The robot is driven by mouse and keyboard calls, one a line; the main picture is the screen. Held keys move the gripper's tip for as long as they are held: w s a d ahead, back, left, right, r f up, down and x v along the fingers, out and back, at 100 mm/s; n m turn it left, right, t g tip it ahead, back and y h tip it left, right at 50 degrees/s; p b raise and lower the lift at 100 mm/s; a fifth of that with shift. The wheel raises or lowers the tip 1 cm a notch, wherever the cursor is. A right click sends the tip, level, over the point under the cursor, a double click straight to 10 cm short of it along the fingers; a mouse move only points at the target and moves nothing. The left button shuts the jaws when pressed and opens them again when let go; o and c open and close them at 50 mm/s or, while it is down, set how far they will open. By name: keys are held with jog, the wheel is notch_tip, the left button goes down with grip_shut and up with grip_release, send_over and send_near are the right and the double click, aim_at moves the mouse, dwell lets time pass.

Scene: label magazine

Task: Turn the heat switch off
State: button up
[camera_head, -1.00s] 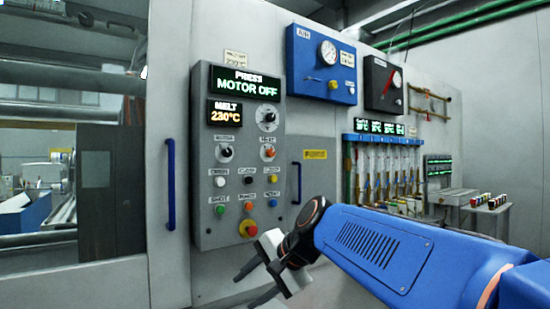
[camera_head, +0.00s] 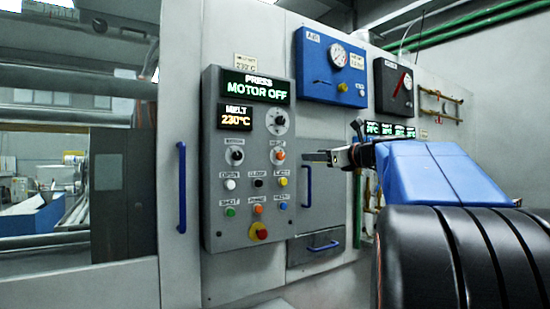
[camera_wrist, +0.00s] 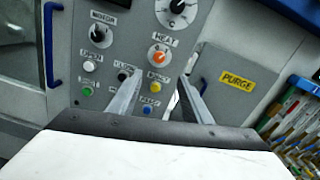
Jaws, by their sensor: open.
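The heat switch (camera_head: 279,154) is a small orange knob under a HEAT label on the grey control panel (camera_head: 212,200). It also shows in the wrist view (camera_wrist: 159,54), with a whitish mark on it. I cannot tell its exact setting. My gripper (camera_head: 314,157) is just right of the knob in the head view, at about its height, and apart from it. In the wrist view my gripper (camera_wrist: 161,82) has its two fingers spread, with the knob beyond the gap and nothing held.
The black motor knob (camera_head: 237,155) sits left of the heat switch. Several push buttons lie below, with a red stop button (camera_head: 261,234) at the bottom. The displays read MOTOR OFF and MELT 230°C. A PURGE door (camera_wrist: 222,85) with a blue handle is to the right.

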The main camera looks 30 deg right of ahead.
aim_at(282, 156)
jog(key=w, duration=1.1)
jog(key=w+a, duration=0.1)
jog(key=w, duration=0.5)
jog(key=shift+f, duration=0.1)
jog(key=c, duration=1.1)
jog(key=shift+o, duration=0.2)
